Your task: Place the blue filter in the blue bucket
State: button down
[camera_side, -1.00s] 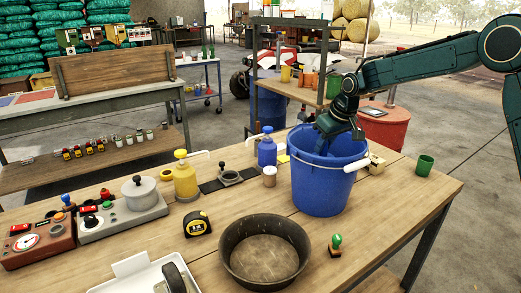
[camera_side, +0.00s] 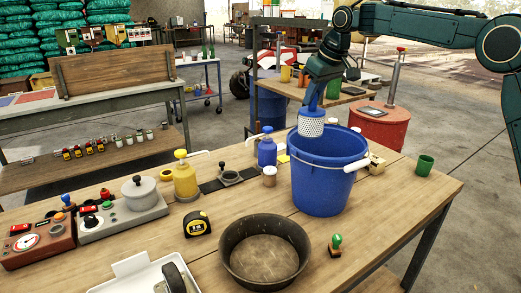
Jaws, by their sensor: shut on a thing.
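The blue bucket (camera_side: 322,190) stands upright on the wooden table, right of centre, with its white handle grip on the right side. My gripper (camera_side: 312,100) is above the bucket's far left rim, pointing down. It is shut on the blue filter (camera_side: 311,124), which has a blue top and a white perforated lower part. The filter hangs upright at the height of the bucket's rim. Its lower end overlaps the rim in this view, and I cannot tell whether it is inside the opening. The bucket's floor is hidden.
A blue pump bottle (camera_side: 267,152) and a small lidded jar (camera_side: 270,176) stand close left of the bucket. A dark round pan (camera_side: 264,252) and a green-handled stamp (camera_side: 336,245) lie in front.

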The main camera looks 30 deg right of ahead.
aim_at(314, 112)
jog(key=shift+w+a+f+n+y, duration=0.1)
jog(key=shift+n+y, duration=0.05)
jog(key=shift+n, duration=0.3)
jog(key=shift+w+a+n+y, duration=0.1)
jog(key=shift+n+y, duration=0.05)
jog(key=shift+n, duration=0.3)
jog(key=shift+f+n+y, duration=0.25)
jog(key=shift+n+y, duration=0.05)
jog(key=shift+n, duration=0.5)
jog(key=shift+d+f+n+g+y, duration=0.2)
jog(key=shift+f+n+g+y, duration=0.15)
jog(key=shift+n, duration=0.65)
jog(key=shift+d+f+n+g+y, duration=0.3)
jog(key=shift+d+f+n, duration=0.25)
jog(key=shift+n, duration=0.45)
jog(key=shift+a+f, duration=0.1)
jog(key=shift+f, duration=0.15)
jog(key=shift+f, duration=1.2)
notch_tip(314, 112, down, 17)
